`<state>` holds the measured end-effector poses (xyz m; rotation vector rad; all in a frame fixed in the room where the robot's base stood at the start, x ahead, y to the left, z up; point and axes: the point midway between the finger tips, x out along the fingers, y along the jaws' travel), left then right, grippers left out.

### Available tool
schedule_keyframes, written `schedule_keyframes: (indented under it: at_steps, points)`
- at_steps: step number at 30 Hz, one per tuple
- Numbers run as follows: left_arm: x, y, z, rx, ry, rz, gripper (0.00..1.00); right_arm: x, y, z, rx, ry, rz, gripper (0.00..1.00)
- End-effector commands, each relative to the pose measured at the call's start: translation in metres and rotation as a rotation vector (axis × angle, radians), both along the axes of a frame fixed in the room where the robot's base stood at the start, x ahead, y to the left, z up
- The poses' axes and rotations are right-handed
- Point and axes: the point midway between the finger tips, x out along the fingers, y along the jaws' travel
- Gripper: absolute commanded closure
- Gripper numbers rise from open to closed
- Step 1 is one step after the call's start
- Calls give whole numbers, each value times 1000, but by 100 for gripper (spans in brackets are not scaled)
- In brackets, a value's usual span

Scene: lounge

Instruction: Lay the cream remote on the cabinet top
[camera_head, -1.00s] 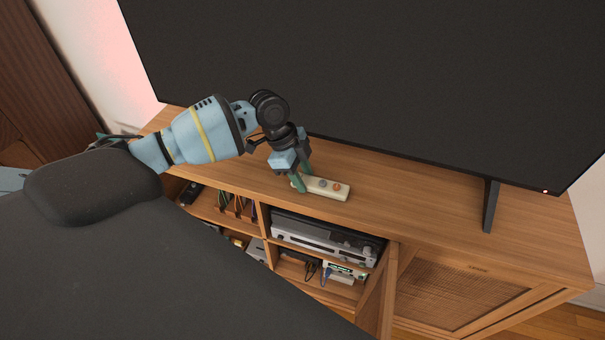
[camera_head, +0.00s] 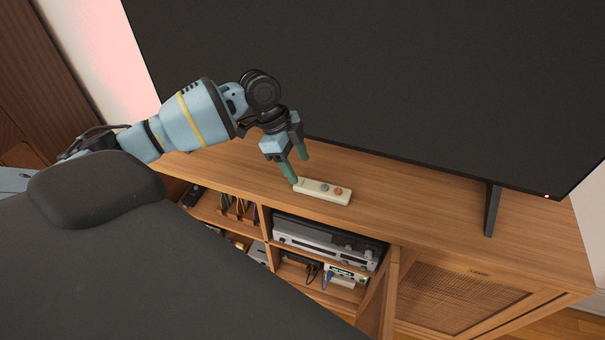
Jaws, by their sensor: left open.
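The cream remote (camera_head: 312,189) lies flat on the wooden cabinet top (camera_head: 420,205), near its front edge, with grey and orange round buttons facing up. My left gripper (camera_head: 298,170) is open and empty, with green fingertips just above and behind the remote's left end. One fingertip overlaps the remote's end in the picture; I cannot tell whether it touches. My right gripper is not in view.
A large dark TV (camera_head: 370,75) stands along the back of the cabinet, with a stand foot (camera_head: 491,208) at the right. Below are open shelves with a silver device (camera_head: 320,245) and an open cabinet door (camera_head: 378,295). The cabinet top right of the remote is clear.

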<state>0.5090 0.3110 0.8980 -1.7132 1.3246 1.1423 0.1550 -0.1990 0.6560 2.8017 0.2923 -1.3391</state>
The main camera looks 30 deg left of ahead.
Motion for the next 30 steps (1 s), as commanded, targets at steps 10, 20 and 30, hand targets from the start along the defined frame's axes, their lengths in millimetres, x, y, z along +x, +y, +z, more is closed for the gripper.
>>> schedule_keyframes:
  at_steps: [10,20,30]
  points:
    - [-5,21,52,0,-1,-1,41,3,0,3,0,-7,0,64]
    - [-6,24,60,0,1,0,41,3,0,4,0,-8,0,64]
    - [-6,24,60,-1,1,0,41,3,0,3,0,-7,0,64]
